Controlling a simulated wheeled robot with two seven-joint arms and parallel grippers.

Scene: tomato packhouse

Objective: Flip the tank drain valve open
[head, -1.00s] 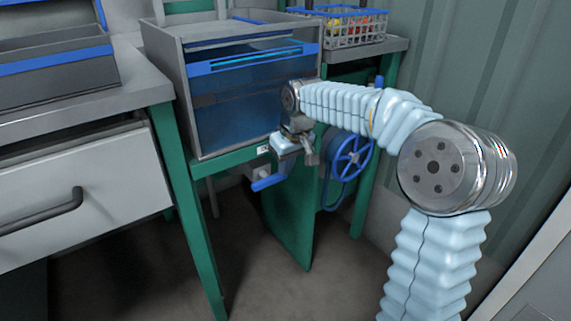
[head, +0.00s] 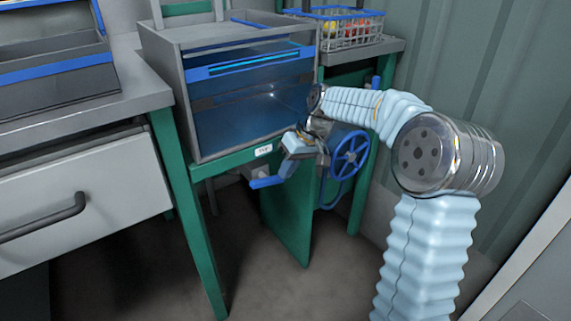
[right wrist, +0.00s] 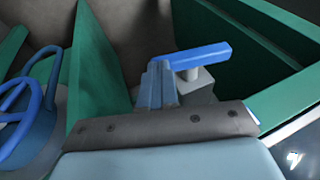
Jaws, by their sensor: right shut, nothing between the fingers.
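The tank (head: 186,105) is a grey-framed box with clear walls and blue water, on a green stand. Its drain valve has a blue lever (head: 266,183) on a grey body below the tank's front edge. The lever also shows in the right wrist view (right wrist: 205,55), lying roughly sideways above its pale post. My right gripper (head: 286,169) is shut and empty, just right of the lever in the head view. In the right wrist view its fingers (right wrist: 157,82) reach close to the lever's left end; whether they touch I cannot tell. My left gripper is out of view.
A blue handwheel (head: 349,155) sits right of the valve; its rim also shows in the right wrist view (right wrist: 28,100). A green panel (head: 287,222) stands below the tank. A drawer (head: 100,190) is at the left, a wire basket (head: 352,35) behind right. Floor in front is open.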

